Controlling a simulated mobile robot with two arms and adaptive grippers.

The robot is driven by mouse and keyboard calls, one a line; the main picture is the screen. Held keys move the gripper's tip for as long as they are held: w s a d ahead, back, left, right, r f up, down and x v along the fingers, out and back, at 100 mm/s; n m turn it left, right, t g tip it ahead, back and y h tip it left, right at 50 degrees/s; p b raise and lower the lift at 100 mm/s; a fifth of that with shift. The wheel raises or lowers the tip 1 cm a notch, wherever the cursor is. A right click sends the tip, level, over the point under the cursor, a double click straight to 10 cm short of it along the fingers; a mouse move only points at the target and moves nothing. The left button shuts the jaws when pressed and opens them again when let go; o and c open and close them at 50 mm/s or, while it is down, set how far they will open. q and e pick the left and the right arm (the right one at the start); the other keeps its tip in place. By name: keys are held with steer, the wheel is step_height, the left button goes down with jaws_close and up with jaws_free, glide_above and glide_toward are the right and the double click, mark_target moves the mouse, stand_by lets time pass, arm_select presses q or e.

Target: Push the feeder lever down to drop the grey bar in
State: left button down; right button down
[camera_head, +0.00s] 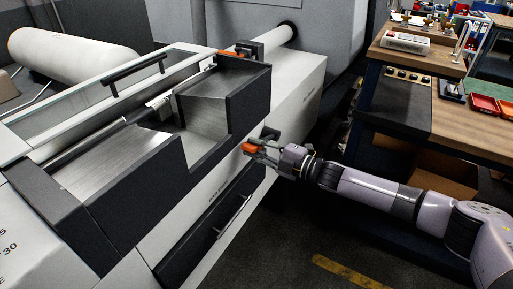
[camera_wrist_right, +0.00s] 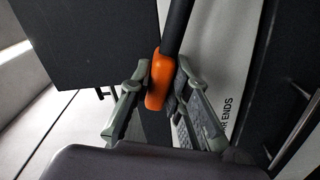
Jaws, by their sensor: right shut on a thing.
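The feeder lever shows as an orange grip (camera_head: 250,148) on a dark arm at the front face of the bar feeder (camera_head: 290,110). My right gripper (camera_head: 258,151) is at this grip. In the right wrist view the orange grip (camera_wrist_right: 157,80) sits between the two fingers of my right gripper (camera_wrist_right: 154,88), which is shut on it. The dark lever rod (camera_wrist_right: 177,28) runs up from the grip. A long grey bar (camera_head: 88,146) lies along the feeder's open channel, partly hidden by the dark trough walls. My left gripper is not in view.
A second orange piece (camera_head: 228,53) sits on the far top edge of the feeder. A drawer handle (camera_head: 234,216) sticks out below the lever. A wooden-topped bench (camera_head: 455,105) with trays stands at the right. Open floor with a yellow stripe (camera_head: 345,272) lies in front.

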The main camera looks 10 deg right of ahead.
steer(key=shift+f, duration=0.2)
stand_by(0.4)
steer(key=shift+s+f+n+b, duration=0.1)
steer(key=shift+f+n+b, duration=0.3)
steer(key=shift+f+b, duration=0.25)
steer(key=f+n+b, duration=0.1)
steer(key=f+b, duration=0.1)
steer(key=f+n+b, duration=0.3)
steer(key=f+b, duration=0.1)
steer(key=b, duration=0.1)
steer(key=shift+s+a+n, duration=0.2)
steer(key=shift+s+n, duration=0.05)
steer(key=shift+n, duration=0.05)
steer(key=shift+w+d+f+n+b, duration=0.1)
steer(key=shift+w+f+n+b, duration=0.1)
steer(key=shift+f+n+b, duration=0.8)
steer(key=shift+r, duration=0.2)
